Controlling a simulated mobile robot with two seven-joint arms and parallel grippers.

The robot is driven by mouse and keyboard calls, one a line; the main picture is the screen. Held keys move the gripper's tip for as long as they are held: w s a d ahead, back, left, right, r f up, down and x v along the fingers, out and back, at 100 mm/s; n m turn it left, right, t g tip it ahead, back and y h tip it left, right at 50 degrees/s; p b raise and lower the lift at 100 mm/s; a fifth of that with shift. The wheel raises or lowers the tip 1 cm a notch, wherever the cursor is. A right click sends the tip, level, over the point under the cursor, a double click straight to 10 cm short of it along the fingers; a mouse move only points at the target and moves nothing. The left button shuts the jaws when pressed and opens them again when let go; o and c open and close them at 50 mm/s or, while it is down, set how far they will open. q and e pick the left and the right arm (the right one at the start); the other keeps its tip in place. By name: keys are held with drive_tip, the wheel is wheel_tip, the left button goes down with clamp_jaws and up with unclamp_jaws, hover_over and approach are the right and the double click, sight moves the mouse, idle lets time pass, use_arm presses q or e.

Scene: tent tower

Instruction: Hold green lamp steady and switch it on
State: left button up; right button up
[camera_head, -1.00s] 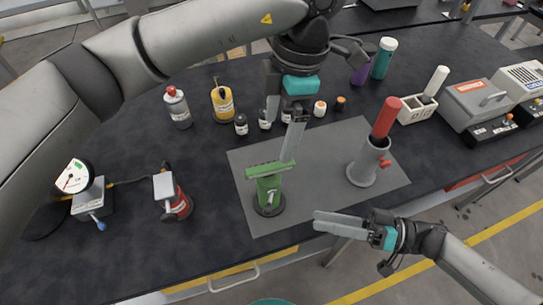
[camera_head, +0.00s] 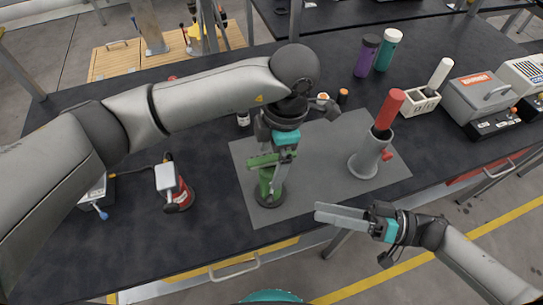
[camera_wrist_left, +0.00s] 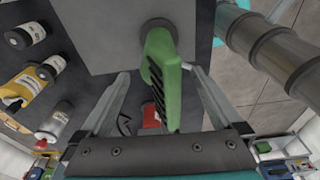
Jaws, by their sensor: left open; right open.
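The green lamp (camera_head: 266,176) stands upright on a dark round base at the front left of the grey mat (camera_head: 320,170). My left gripper (camera_head: 272,172) is open and reaches down over the lamp, partly hiding it. In the left wrist view the lamp (camera_wrist_left: 163,75) lies between the two spread fingers, with gaps on both sides. A dark slotted strip shows along its side. My right gripper (camera_head: 320,213) is open and empty in front of the mat, low and right of the lamp. I cannot make out the lamp's switch.
A red-and-white device (camera_head: 172,188) stands left of the lamp. A white block (camera_head: 420,102), grey boxes (camera_head: 480,98) and bottles (camera_head: 388,50) stand further back. Bare mat lies between lamp and holder.

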use_arm(q)
clamp_jaws()
idle(0.7)
use_arm(e)
drive_tip(key=shift+c, duration=0.2)
